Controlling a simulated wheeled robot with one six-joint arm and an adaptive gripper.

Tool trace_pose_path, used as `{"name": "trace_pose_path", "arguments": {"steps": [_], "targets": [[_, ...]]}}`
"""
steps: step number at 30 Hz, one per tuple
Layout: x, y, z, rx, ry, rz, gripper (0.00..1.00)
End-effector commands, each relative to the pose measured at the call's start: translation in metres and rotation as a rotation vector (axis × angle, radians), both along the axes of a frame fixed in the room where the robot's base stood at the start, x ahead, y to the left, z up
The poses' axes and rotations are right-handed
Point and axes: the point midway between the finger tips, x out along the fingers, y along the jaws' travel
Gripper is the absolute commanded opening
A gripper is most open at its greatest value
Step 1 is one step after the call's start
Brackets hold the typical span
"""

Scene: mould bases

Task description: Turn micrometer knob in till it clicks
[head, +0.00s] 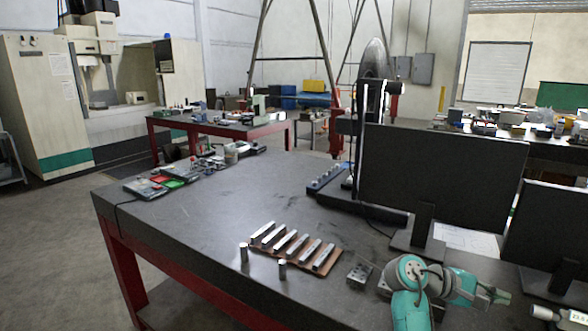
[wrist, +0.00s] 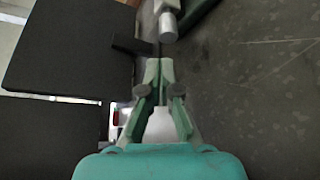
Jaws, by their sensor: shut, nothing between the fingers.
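The micrometer (head: 574,319) is at the lower right edge of the head view, partly cut off, with its grey knob (head: 543,313) pointing left. In the wrist view a grey cylindrical end that looks like the knob (wrist: 168,27) is at the top centre, just beyond my fingertips. My teal gripper (head: 501,296) is shut and empty, short of the knob to its left in the head view. It also shows in the wrist view (wrist: 159,67), with a gap to the knob.
Two black monitors (head: 440,178) stand behind my arm. Several metal bars lie on a brown board (head: 262,245), with two small cylinders (head: 244,252) in front. A drilled metal block (head: 360,274) is left of my arm.

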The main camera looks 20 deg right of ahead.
Motion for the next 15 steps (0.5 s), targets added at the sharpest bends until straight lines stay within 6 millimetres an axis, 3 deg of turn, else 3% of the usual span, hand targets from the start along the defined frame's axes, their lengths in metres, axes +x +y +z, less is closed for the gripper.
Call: {"name": "trace_pose_path", "arguments": {"steps": [15], "targets": [[-0.041,-0.035,0.000,0.000,-0.001,-0.001,0.00]]}}
